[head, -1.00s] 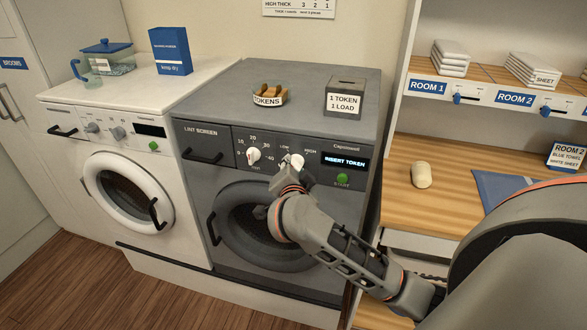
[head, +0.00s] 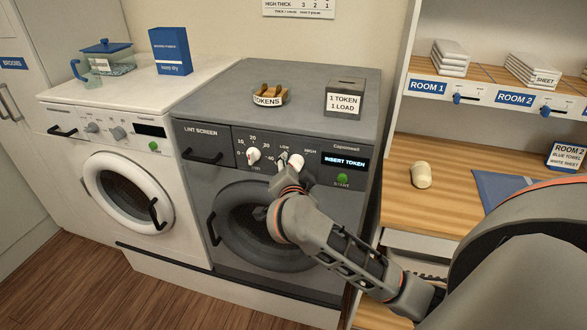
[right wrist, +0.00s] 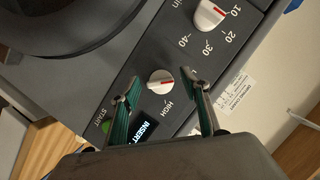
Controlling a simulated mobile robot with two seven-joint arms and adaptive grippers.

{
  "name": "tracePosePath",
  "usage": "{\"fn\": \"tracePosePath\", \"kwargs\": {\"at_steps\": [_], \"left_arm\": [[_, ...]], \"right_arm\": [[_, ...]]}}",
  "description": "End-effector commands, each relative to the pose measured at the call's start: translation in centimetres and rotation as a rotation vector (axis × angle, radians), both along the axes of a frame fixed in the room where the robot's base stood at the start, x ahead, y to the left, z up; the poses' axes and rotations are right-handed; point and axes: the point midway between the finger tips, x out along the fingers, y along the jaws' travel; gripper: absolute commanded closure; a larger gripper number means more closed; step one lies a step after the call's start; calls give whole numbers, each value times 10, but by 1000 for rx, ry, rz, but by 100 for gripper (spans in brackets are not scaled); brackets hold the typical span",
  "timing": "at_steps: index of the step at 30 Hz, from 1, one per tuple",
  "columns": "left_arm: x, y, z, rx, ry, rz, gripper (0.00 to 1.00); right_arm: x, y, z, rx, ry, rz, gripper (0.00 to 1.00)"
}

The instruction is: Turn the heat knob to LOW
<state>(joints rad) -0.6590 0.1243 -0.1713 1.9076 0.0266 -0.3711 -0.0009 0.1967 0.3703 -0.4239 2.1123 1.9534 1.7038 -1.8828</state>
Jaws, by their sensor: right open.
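The heat knob (head: 296,160) is a small white dial on the grey dryer's dark panel, between the LOW and HIGH labels. The LOW label is mostly hidden by a finger there. My right gripper (head: 291,166) is at the panel. In the right wrist view its open fingers (right wrist: 160,76) stand either side of the knob, with gaps between. My left gripper is not in view.
The timer knob (right wrist: 208,14) is close by on the same panel. The green start button (head: 342,180) and the lit INSERT TOKEN display (head: 345,161) lie to the right. A token dish (head: 268,97) and token box (head: 346,97) stand on the dryer.

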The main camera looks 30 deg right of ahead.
Motion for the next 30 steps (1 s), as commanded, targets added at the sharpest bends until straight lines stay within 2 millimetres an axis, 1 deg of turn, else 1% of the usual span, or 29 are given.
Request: {"fn": "tracePosePath", "kwargs": {"at_steps": [5,12,16,22,30], "left_arm": [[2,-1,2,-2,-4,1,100],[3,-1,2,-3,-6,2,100],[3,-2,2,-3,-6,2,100],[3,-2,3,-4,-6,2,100],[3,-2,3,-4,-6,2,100]], "right_arm": [[-22,15,7,5,0,3,54],[-61,42,20,6,0,3,54],[-78,52,25,4,1,2,54],[-91,61,31,2,0,1,54],[-93,61,32,1,0,1,54]]}}
